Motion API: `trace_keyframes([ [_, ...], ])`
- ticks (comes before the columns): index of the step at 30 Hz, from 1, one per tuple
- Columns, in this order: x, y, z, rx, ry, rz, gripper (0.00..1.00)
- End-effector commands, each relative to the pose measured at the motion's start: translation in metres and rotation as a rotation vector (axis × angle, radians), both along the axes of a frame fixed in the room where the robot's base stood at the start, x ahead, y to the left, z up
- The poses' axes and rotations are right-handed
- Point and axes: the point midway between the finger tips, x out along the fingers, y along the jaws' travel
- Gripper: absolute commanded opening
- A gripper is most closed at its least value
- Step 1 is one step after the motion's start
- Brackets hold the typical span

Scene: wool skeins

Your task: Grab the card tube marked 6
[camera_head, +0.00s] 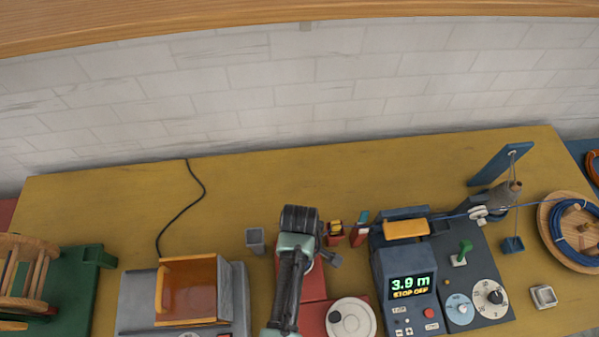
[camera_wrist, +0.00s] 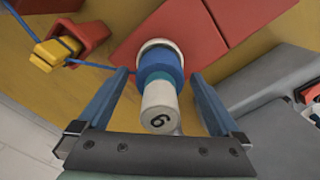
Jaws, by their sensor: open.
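The card tube marked 6 (camera_wrist: 160,100) shows in the wrist view as a white cylinder with a blue and teal band. Its white end with the black digit faces the camera. My gripper (camera_wrist: 160,78) is open, with one blue finger on each side of the tube. Gaps show between the tube and both fingers, so it is not gripped. In the head view my arm covers this spot, and I cannot make out the tube there.
Red blocks (camera_wrist: 165,35) lie just beyond the tube. A red holder with yellow pieces (camera_wrist: 68,45) is close on the left, with a blue strand by it. In the head view, a meter with a lit display (camera_head: 410,287) stands right, an orange tray (camera_head: 190,290) left.

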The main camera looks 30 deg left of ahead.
Motion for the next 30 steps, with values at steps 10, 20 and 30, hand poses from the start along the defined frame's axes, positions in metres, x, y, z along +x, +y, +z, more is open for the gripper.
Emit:
trace_keyframes([
  [10, 0.0002, 0.0001, -0.0087, 0.001, -0.001, 0.0, 1.0],
  [20, 0.0002, 0.0, -0.0085, 0.001, -0.001, 0.0, 0.46],
  [30, 0.0002, 0.0, -0.0083, 0.001, -0.001, 0.0, 0.17],
])
